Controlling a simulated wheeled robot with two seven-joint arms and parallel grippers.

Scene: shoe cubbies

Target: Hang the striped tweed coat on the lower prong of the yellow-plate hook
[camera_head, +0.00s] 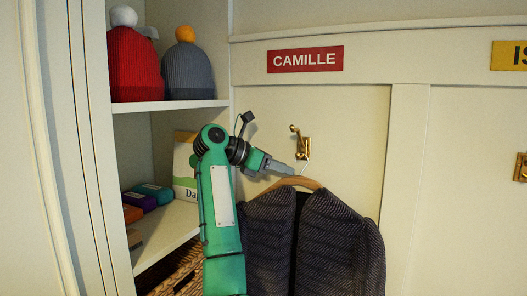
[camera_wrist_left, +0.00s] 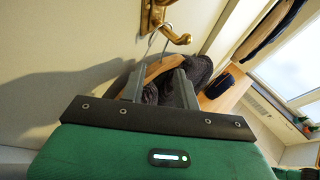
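The striped tweed coat (camera_head: 320,240), dark with fine stripes, hangs upright on a wooden hanger (camera_head: 300,183) below the brass hook (camera_head: 300,142) under the red CAMILLE plate (camera_head: 305,59). In the left wrist view, the hanger's wire (camera_wrist_left: 151,45) meets or nearly meets that hook's lower prong (camera_wrist_left: 180,38); contact is unclear. My left gripper (camera_head: 290,170) is at the hanger's top. Its fingers (camera_wrist_left: 160,88) are apart, with the hanger and coat showing between and beyond them. The yellow plate (camera_head: 509,55) and its hook (camera_head: 521,168) are cut off at right. My right gripper is out of view.
A cubby at left holds a red hat (camera_head: 135,68) and a grey hat (camera_head: 189,72) on its upper shelf (camera_head: 170,105). Boxes (camera_head: 150,192) and a wicker basket (camera_head: 180,275) are below. A panel strip (camera_head: 405,170) separates the two hooks.

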